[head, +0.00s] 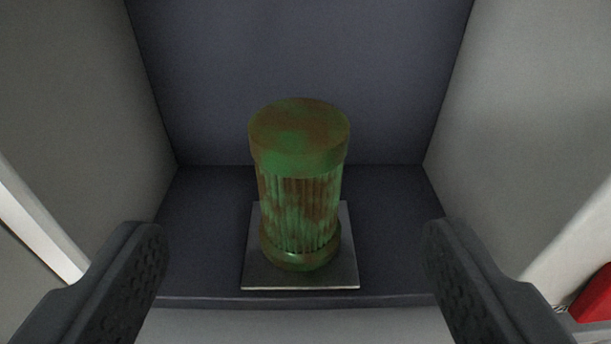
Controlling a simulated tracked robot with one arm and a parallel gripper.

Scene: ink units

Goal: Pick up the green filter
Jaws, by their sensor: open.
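The green filter (300,195) is an upright ribbed cylinder with brown, rust-like patches and a wider cap at top and bottom. It stands on a square grey metal plate (347,272) inside a dark recess. My gripper (293,255) is open and empty. Its two dark, dimpled fingers are at the lower left and lower right of the view, one on each side of the filter with a wide gap to it. The fingers appear nearer to the camera than the filter, and neither touches it.
The recess has a dark back wall (300,60) and light grey side walls at left (75,110) and right (525,110). Its dark floor (395,225) is bare around the plate and ends at a front edge. A red object (597,298) shows at the lower right.

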